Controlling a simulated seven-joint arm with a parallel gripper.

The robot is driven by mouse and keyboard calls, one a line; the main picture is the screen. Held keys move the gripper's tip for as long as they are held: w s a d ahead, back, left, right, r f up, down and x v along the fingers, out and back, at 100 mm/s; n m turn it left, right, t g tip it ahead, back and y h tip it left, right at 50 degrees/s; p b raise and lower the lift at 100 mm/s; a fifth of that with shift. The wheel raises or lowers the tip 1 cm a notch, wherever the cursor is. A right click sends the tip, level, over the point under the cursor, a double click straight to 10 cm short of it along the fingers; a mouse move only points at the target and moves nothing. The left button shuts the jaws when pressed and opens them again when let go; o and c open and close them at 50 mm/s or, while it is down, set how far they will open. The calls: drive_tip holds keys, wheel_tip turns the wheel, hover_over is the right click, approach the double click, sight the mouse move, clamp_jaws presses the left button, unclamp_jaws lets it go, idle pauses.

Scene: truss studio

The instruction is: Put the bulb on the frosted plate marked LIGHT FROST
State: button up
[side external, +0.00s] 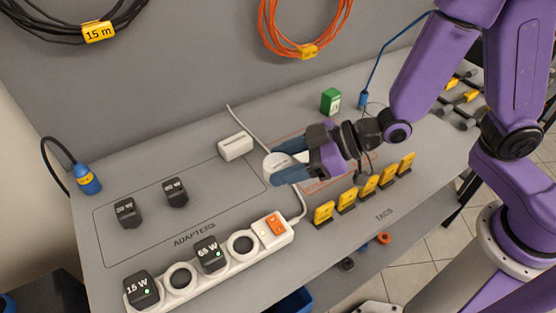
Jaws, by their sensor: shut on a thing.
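My gripper (284,164), with blue-grey fingers, is shut on a white rounded thing (277,162) above the middle of the grey table. The fingers hide part of this thing, and I cannot tell whether it touches the table. I see no bulb that I can make out and no frosted plate marked LIGHT FROST.
A white power strip (260,257) at the front holds black adapters marked 15 W (141,291) and 65 W (208,254). Two black adapters (127,212) stand in the ADAPTERS area. A white box (235,147), green box (330,100) and yellow tags (346,202) stand around my gripper.

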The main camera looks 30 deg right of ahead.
drive_tip(key=w+d+f+m+t, duration=0.15)
drive_tip(key=w+d, duration=0.35)
drive_tip(key=d, duration=0.5)
drive_tip(key=w+d+f+g, duration=0.1)
drive_tip(key=w+d+f, duration=0.3)
drive_tip(key=d, duration=0.5)
drive_tip(key=shift+t+h, duration=0.25)
drive_tip(key=shift+h, duration=0.15)
drive_tip(key=shift+w+f, duration=0.2)
drive_tip(key=shift+f, duration=0.85)
drive_tip(key=shift+w+f, duration=0.25)
drive_tip(key=shift+f, duration=0.8)
drive_tip(key=shift+w+f, duration=0.2)
drive_tip(key=shift+f, duration=0.85)
drive_tip(key=shift+f, duration=0.1)
drive_tip(key=o, duration=1.1)
